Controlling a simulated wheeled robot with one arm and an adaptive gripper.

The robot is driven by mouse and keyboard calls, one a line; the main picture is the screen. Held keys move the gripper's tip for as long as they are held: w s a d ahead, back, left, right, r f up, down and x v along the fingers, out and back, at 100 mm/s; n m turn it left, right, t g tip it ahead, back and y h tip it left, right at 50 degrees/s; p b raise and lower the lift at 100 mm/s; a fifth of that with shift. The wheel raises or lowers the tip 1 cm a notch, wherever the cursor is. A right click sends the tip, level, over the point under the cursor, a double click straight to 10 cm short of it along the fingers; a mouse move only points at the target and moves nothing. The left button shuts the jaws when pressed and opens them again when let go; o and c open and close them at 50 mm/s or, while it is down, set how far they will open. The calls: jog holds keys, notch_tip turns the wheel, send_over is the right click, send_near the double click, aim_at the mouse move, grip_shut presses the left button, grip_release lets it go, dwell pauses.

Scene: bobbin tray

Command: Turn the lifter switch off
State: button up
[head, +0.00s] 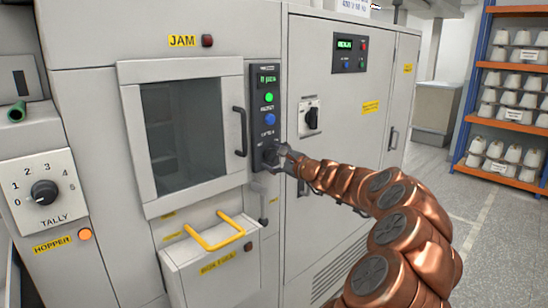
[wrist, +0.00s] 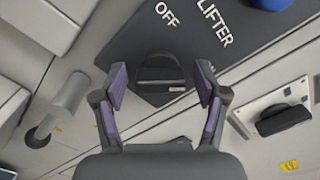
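The lifter switch is a black rotary knob (wrist: 160,73) on a dark panel, with OFF and LIFTER printed beside it in the wrist view. Another label by the right finger is partly covered. The knob's bar lies roughly level in the wrist view; I cannot tell which label it points to. My gripper (wrist: 162,80) is open, with one finger on each side of the knob and a visible gap to both. In the head view my gripper (head: 284,156) is at the lower end of the dark control panel (head: 266,88) and partly hides the knob (head: 270,156).
A door with a window (head: 185,130) and a dark handle (head: 240,131) is left of the panel. A lever (head: 263,207) hangs below it. A yellow handle (head: 215,232) sticks out lower left. A black switch (head: 311,117) is on the right cabinet.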

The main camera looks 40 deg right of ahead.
jog(key=c, duration=1)
jog(key=shift+f+n+b, duration=0.1)
jog(key=shift+n+b, duration=0.2)
jog(key=shift+b, duration=0.35)
jog(key=n+b, duration=0.1)
jog(key=b, duration=0.2)
jog(key=shift+f+n, duration=0.25)
jog(key=shift+n, duration=0.15)
jog(key=n+b, duration=0.5)
jog(key=b, duration=0.3)
jog(key=shift+f+b, duration=0.15)
jog(key=shift+b, duration=0.15)
jog(key=n+b, duration=0.3)
jog(key=b, duration=0.2)
jog(key=shift+n, duration=0.4)
jog(key=n+b, duration=0.4)
jog(key=b, duration=0.1)
jog(key=shift+r, duration=0.2)
jog(key=shift+r+n+b, duration=0.2)
jog(key=shift+n+b, duration=0.15)
jog(key=shift+n, duration=0.15)
